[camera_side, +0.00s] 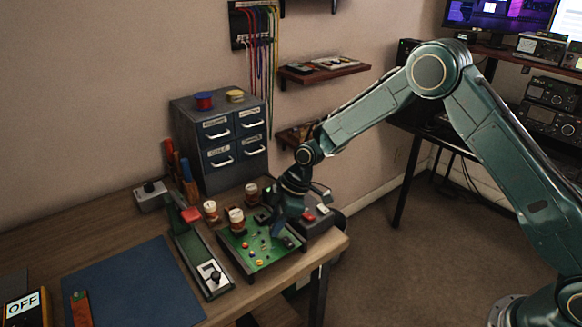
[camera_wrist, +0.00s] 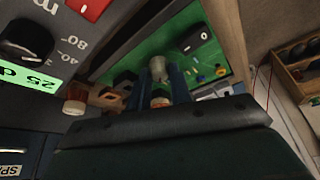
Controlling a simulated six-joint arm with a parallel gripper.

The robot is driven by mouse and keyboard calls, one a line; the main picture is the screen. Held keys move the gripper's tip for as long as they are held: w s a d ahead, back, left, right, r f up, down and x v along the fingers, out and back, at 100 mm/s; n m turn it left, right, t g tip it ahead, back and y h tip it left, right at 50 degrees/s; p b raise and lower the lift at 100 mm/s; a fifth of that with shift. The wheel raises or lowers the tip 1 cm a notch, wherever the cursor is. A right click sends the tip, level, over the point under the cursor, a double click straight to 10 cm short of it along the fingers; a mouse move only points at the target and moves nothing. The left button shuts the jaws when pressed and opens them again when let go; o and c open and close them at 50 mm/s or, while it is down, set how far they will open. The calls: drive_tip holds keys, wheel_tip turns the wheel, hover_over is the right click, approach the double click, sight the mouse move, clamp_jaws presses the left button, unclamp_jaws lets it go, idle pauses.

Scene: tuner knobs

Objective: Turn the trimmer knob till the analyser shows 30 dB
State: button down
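My gripper (camera_wrist: 158,78) points down over the green circuit board (camera_side: 262,262); it also shows in the side view (camera_side: 282,222). Its two blue fingers are apart. A small pale knob-like part (camera_wrist: 158,66) shows between their tips, probably the trimmer knob. I cannot tell whether the fingers press on it. A larger grey rounded part (camera_wrist: 193,38) sits beside it on the board.
A grey drawer cabinet (camera_side: 219,150) is at the back. A long green-and-grey device (camera_side: 203,265) lies left of the board. A blue mat (camera_side: 130,285) is mostly clear. A display reading "OFF" (camera_side: 22,305) is at far left.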

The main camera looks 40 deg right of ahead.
drive_tip(key=shift+m+t+h, duration=0.3)
drive_tip(key=shift+m+t, duration=0.1)
drive_tip(key=shift+m, duration=0.9)
drive_tip(key=c, duration=1.3)
unclamp_jaws()
drive_tip(key=shift+r, duration=0.1)
drive_tip(key=v, duration=1.3)
drive_tip(key=shift+s+d+r, duration=0.15)
drive_tip(key=shift+s+r, duration=0.05)
drive_tip(key=shift+r, duration=0.05)
